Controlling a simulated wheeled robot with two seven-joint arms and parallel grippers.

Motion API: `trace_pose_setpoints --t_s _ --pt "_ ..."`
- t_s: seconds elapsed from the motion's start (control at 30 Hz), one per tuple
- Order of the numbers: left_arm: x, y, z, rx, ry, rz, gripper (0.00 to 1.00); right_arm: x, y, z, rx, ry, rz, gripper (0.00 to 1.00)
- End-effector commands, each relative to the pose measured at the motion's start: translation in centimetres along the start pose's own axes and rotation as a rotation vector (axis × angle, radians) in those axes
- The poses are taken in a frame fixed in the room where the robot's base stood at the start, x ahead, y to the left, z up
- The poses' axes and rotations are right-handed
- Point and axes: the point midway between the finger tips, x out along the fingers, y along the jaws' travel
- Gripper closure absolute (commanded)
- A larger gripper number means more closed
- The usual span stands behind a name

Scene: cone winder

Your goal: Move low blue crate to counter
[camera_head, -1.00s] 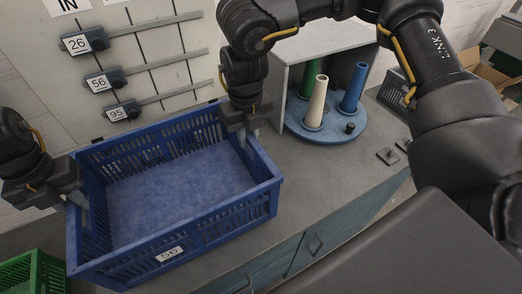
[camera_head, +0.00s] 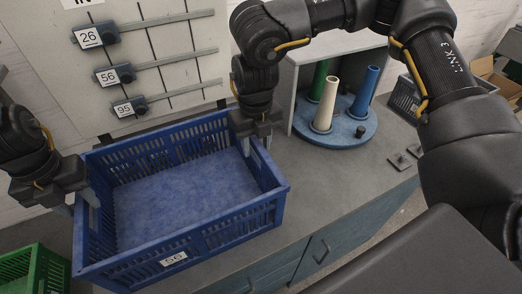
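The low blue crate (camera_head: 172,262), labelled 56, is empty and sits on the grey counter (camera_head: 330,192), in front of the panel. My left gripper (camera_head: 82,203) is at the crate's left wall. Its fingers are spread apart, one inside the wall and one outside. My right gripper (camera_head: 257,147) is at the crate's right wall near the back corner. Its fingers also stand apart with the rim between them. The crate's underside is hidden.
A blue round stand (camera_head: 345,128) with green, cream and blue cones is to the right, by a grey housing. A green crate (camera_head: 38,272) is at the lower left. A panel with rails and tags (camera_head: 150,50) stands behind. Counter between crate and stand is clear.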

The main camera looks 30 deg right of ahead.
Motion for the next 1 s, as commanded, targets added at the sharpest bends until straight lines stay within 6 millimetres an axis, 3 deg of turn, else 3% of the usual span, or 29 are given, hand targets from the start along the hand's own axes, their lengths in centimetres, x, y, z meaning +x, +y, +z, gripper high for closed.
trace_pose_setpoints --t_s 0.5,0.87,1.0 --pt "-9.8 -0.1 -0.1 -0.001 -0.006 0.000 0.60 0.0 0.1 0.0 -0.001 0.000 0.001 0.60" --pt "-11.4 -0.1 -0.2 0.000 -0.003 0.001 0.60 -0.1 0.1 0.0 -0.001 -0.001 0.002 0.60" --pt "-11.4 -0.1 -0.2 0.000 -0.003 0.001 0.60 -1.4 0.1 0.1 -0.001 -0.004 0.004 0.60"
